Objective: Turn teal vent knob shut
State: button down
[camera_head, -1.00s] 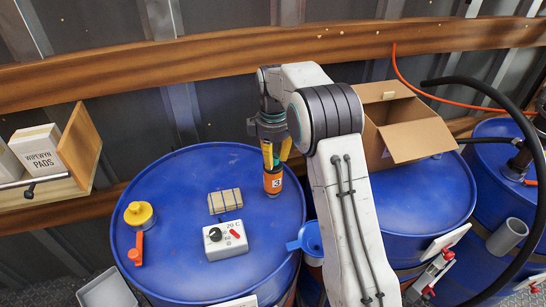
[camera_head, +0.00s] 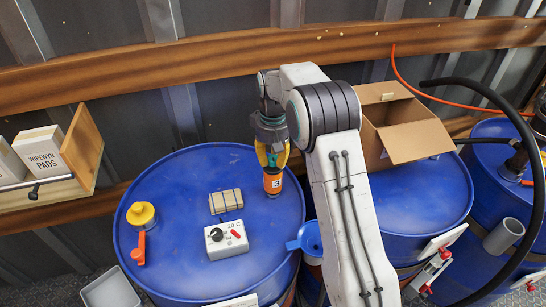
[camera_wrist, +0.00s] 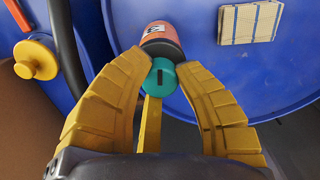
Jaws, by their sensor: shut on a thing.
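The teal vent knob (camera_wrist: 161,77) sits on the end of an orange can with a dark band and a white label marked 3 (camera_wrist: 163,39). In the head view the can (camera_head: 272,182) stands upright near the right side of the blue drum's top. My gripper (camera_wrist: 162,70) has its yellow fingers on both sides of the teal knob, closed on it. In the head view my gripper (camera_head: 272,160) is directly above the can, and its fingers mostly hide the knob.
A blue funnel (camera_head: 309,238) is right of the drum. An open cardboard box (camera_head: 405,130) stands behind my arm.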

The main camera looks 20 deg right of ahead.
aim_at(273, 158)
jog(key=m, duration=0.4)
jog(key=shift+s+f+m, duration=0.1)
jog(key=shift+m, duration=0.2)
jog(key=shift+m+p, duration=0.35)
jog(key=shift+m, duration=1.45)
jog(key=c, duration=0.9)
grip_release()
notch_tip(273, 158, up, 12)
jog(key=shift+r, duration=0.1)
